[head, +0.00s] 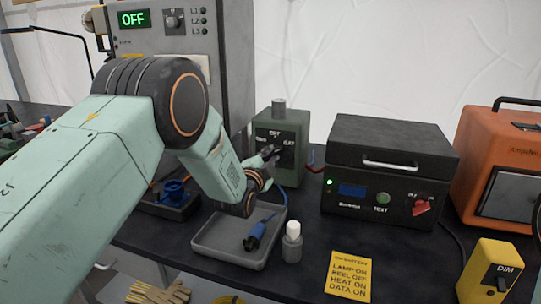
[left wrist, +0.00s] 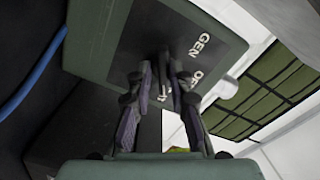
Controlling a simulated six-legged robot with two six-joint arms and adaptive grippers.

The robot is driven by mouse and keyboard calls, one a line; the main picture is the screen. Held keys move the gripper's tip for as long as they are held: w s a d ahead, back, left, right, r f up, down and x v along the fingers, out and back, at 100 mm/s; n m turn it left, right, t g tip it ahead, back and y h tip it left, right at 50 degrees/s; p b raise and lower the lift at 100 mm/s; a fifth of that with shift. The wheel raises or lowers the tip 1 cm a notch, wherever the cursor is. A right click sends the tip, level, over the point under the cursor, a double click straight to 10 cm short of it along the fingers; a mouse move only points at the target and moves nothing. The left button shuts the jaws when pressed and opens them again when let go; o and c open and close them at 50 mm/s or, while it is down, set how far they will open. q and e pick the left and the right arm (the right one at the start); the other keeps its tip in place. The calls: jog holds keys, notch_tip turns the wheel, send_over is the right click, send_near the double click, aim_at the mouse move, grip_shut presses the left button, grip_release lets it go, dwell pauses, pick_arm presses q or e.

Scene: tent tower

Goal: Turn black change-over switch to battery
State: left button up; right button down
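The green change-over switch box (head: 282,115) stands on the dark bench, with a black front panel lettered GEN, OFF and BAT. BAT is at the right in the head view. My left gripper (head: 270,155) is at this panel, its fingers pointing at the switch. In the left wrist view the fingers (left wrist: 162,80) stand either side of the black switch lever (left wrist: 164,68), with a narrow gap showing. The fingers cover part of the lettering (left wrist: 198,48) and hide the lever's exact position. My right gripper is in neither view.
A grey tray (head: 210,246) with a blue connector (head: 257,232) lies below my left wrist, a white-capped bottle (head: 292,243) beside it. A black unit (head: 385,170) with a green lamp stands right of the box. A grey cabinet (head: 232,50) reading OFF stands behind left.

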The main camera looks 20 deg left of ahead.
pick_arm(q)
jog(key=shift+o, duration=1.2)
jog(key=shift+w+r, duration=0.1)
jog(key=shift+r, duration=0.1)
jog(key=s, duration=1.2)
jog(key=shift+a, duration=0.15)
